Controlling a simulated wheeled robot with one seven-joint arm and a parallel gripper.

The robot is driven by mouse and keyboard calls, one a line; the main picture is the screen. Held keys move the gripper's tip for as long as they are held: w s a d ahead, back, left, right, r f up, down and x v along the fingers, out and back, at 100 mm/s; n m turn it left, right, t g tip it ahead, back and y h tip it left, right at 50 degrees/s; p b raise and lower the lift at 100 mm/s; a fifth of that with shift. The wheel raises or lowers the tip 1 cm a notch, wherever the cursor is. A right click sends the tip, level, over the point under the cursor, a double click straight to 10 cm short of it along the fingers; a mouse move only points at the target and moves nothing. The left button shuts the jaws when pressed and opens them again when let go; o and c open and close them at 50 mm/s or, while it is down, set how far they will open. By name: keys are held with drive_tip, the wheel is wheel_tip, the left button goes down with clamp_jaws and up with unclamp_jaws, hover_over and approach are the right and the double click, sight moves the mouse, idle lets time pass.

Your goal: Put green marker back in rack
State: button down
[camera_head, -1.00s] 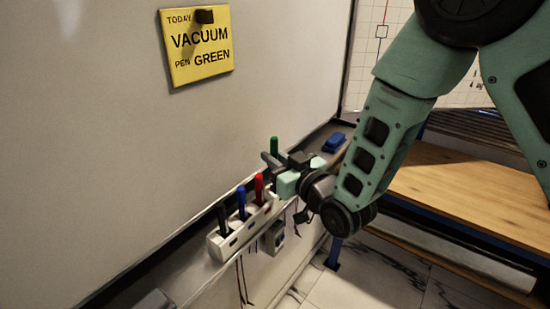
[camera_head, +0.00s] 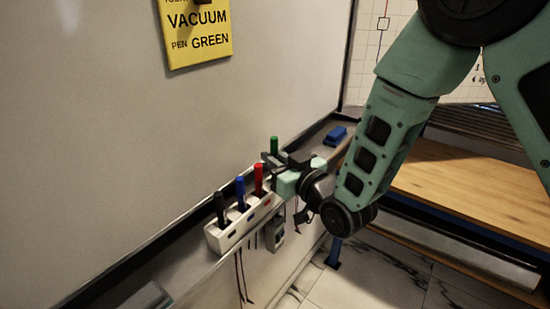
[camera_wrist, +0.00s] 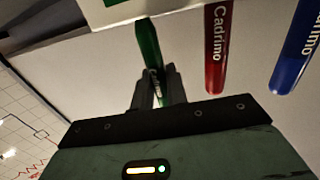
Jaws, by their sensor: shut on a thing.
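The green marker (camera_head: 274,144) stands roughly upright at the right end of the row of markers. My gripper (camera_head: 272,162) is shut on it, and its cap end shows above the fingers. The white rack (camera_head: 226,238) sits on the whiteboard ledge, holding a black, a blue and a red marker. In the wrist view the green marker (camera_wrist: 148,45) is between my fingertips (camera_wrist: 155,88), and one end meets the edge of the white rack (camera_wrist: 118,14) near a green label. My gripper hides that end of the rack in the head view, so I cannot tell how deep the marker sits.
The red marker (camera_head: 258,178) is close beside my gripper; the blue marker (camera_head: 240,192) and black marker (camera_head: 220,208) stand farther left. A blue eraser (camera_head: 336,136) lies on the ledge beyond. A yellow note (camera_head: 198,38) reads "VACUUM PEN GREEN". A wooden bench is at right.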

sight(275, 138)
drive_tip(key=shift+f+b, duration=0.75)
drive_tip(key=c, duration=0.7)
unclamp_jaws()
drive_tip(key=shift+c, duration=0.2)
drive_tip(key=shift+r+p, duration=2.35)
drive_tip(key=shift+r, duration=2.7)
